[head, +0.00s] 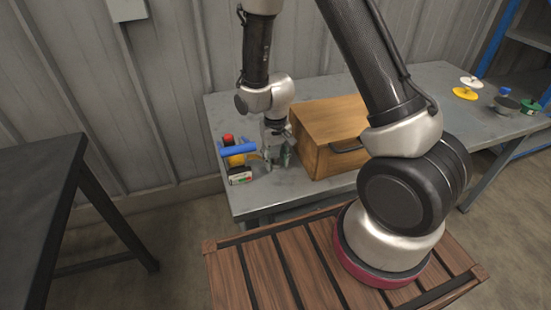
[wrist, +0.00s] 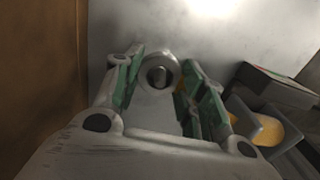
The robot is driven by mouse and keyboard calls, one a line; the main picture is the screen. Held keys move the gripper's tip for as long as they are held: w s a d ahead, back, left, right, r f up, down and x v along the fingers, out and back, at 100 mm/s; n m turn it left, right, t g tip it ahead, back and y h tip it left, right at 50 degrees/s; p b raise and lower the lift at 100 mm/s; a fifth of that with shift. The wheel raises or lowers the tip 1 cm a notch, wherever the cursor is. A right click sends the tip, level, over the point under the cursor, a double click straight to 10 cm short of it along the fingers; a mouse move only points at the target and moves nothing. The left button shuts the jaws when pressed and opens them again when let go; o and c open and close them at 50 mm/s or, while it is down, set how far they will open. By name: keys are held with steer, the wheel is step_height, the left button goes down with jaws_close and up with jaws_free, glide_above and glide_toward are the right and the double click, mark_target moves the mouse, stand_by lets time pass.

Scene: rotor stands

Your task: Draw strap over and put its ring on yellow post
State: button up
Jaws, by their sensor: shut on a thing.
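My gripper (head: 275,157) is low over the grey table, just left of a wooden box. In the wrist view its green-padded fingers (wrist: 162,82) are on either side of a grey metal ring (wrist: 147,65) with a dark centre, and the gripper is shut on it. A small orange-yellow sliver shows by the right finger; I cannot tell whether it is strap. In the head view a yellow part (head: 236,160) stands left of my gripper, under a blue cylinder (head: 238,149). I cannot tell whether this is the post. The strap's run is not clear.
The wooden box (head: 325,125) with a dark handle stands close on my gripper's right. A red-topped piece (head: 228,139) and a small dark box (head: 240,176) are at the left. Yellow and white discs (head: 465,93) lie far right.

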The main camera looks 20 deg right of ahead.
steer(key=shift+r, duration=3)
